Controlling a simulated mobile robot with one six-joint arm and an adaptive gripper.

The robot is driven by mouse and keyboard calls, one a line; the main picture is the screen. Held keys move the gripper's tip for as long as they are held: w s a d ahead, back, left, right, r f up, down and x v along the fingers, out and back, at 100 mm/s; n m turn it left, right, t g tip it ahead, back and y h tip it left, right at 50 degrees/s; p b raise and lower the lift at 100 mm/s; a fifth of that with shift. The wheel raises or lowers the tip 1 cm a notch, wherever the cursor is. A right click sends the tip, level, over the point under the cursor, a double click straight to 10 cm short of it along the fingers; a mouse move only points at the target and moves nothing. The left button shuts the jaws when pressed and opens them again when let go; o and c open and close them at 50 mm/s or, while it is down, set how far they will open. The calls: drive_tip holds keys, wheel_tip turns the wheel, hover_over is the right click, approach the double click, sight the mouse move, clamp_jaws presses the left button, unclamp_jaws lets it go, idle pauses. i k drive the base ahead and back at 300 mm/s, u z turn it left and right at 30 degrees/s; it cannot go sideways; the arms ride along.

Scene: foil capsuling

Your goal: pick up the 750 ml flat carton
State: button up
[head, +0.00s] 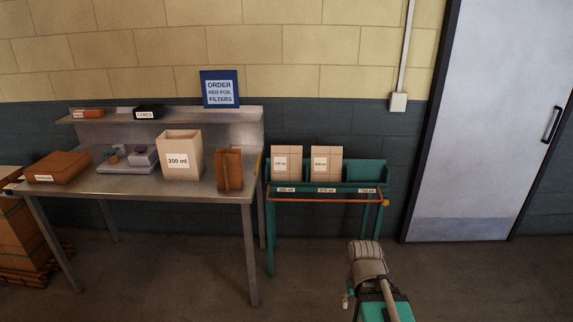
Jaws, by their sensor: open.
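A teal rack (300,188) stands right of the steel table, with several small labels along its front that are too small to read surely. Two tan flat cartons stand upright in it, a left one (287,151) and a middle one (326,151). Each has a white label; I cannot read the sizes surely, so I cannot tell which is 750 ml. The right-hand bay (368,172) shows no carton. Part of my arm shows at the lower right, below the rack's right end. I cannot make out my gripper there.
The steel table (120,187) holds an open cream box (181,149) marked 200 ml, a brown upright piece (229,169), a brown box (57,167) and a small device (128,160). An orange rail (320,200) runs along the rack's front. A door (484,130) is at right; floor before the rack is largely clear.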

sight(285, 160)
drive_tip(key=z, duration=0.3)
drive_tip(key=i, duration=1.05)
drive_tip(key=z, duration=0.3)
drive_tip(key=i, duration=1.6)
drive_tip(key=u, duration=0.45)
drive_tip(key=i, duration=0.6)
drive_tip(key=u, duration=0.3)
